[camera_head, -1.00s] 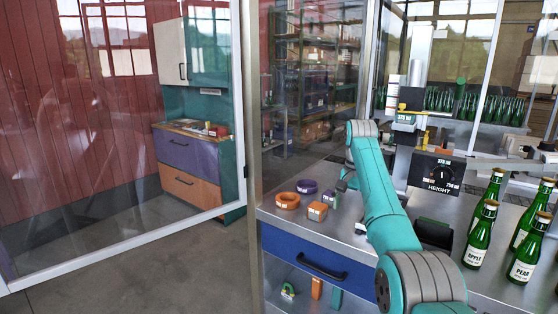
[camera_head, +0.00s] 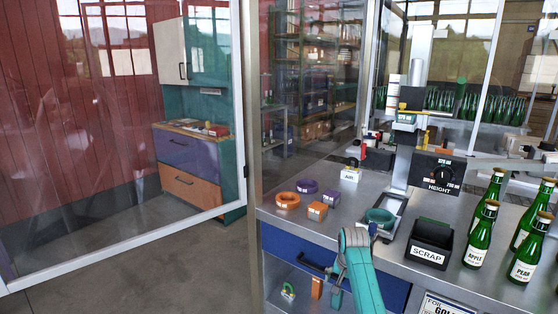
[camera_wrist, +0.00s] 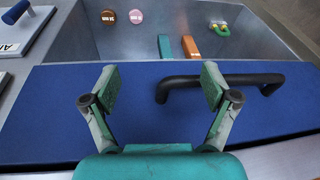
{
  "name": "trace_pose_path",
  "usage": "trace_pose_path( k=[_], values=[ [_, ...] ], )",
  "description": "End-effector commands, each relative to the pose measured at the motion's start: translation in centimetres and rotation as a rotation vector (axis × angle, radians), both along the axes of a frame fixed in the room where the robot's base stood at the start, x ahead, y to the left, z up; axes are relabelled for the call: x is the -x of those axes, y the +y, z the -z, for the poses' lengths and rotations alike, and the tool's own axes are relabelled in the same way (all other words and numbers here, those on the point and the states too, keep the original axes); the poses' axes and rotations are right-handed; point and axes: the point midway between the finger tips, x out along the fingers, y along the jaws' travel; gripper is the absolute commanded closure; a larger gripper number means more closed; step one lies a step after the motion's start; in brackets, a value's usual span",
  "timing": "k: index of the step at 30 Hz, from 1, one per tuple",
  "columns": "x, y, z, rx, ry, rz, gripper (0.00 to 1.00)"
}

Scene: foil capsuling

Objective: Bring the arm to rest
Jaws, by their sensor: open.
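My gripper (camera_wrist: 158,88) is open and empty in the wrist view, its two fingers spread wide. It faces the blue drawer front (camera_wrist: 60,110) with its dark bar handle (camera_wrist: 190,85); the right finger overlaps the handle in the picture, and I cannot tell whether they touch. In the head view my teal arm is low in the middle, in front of the bench's front edge. The fingers are hard to make out there, close to the blue drawer (camera_head: 285,245).
Floor at left (camera_head: 180,265) is clear.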

Motion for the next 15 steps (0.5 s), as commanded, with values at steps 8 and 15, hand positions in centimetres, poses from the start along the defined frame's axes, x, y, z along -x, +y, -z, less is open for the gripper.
trace_pose_path(
  k=[8, 15],
  values=[
    [5.1, 0.3, 10.3, 0.018, -0.105, -0.052, 0.14],
    [11.1, 0.6, 17.2, 0.039, -0.207, -0.097, 0.14]
  ],
)
